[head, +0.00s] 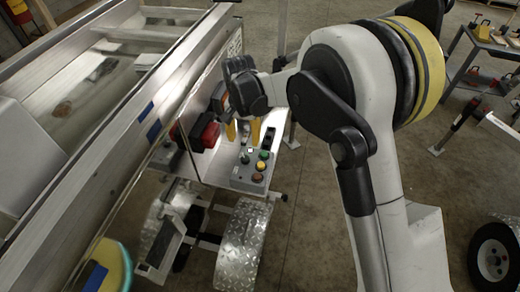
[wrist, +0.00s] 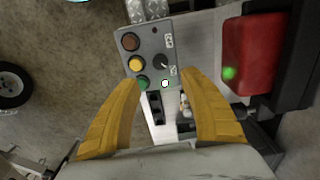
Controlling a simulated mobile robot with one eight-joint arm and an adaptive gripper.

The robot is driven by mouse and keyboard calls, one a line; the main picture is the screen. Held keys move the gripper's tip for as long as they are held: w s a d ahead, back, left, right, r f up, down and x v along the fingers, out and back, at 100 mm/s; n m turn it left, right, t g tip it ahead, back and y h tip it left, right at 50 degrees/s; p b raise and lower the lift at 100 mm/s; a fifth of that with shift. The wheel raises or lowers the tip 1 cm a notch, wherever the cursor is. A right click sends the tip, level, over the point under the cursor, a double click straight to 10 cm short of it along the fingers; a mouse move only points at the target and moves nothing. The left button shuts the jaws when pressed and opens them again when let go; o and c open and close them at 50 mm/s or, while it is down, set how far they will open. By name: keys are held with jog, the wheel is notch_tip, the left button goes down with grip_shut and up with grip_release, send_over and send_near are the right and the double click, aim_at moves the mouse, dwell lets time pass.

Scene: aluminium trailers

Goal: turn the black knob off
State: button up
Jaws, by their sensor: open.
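The black knob (wrist: 160,62) is small and round, on the face of a grey control box (wrist: 148,42). In the wrist view it lies just beyond my open fingertips, right of the yellow button (wrist: 135,64). A pale line marks the knob. In the head view the control box (head: 243,180) is below and in front of my gripper (head: 243,136), whose yellow fingers point down toward it. My gripper (wrist: 158,84) is open and empty in the wrist view, its fingers apart on either side. I see no contact with the knob.
A red-brown button (wrist: 130,41) and a green button (wrist: 142,83) flank the yellow one. A small white spot shows between the fingertips. A red box (wrist: 252,55) stands right of the fingers. The trailer (head: 120,110) fills the left; a tool cart (head: 490,62) stands far right.

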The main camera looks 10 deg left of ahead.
aim_at(245, 159)
notch_tip(245, 159, down, 11)
jog(key=b, duration=0.4)
jog(key=shift+r, duration=0.1)
grip_shut()
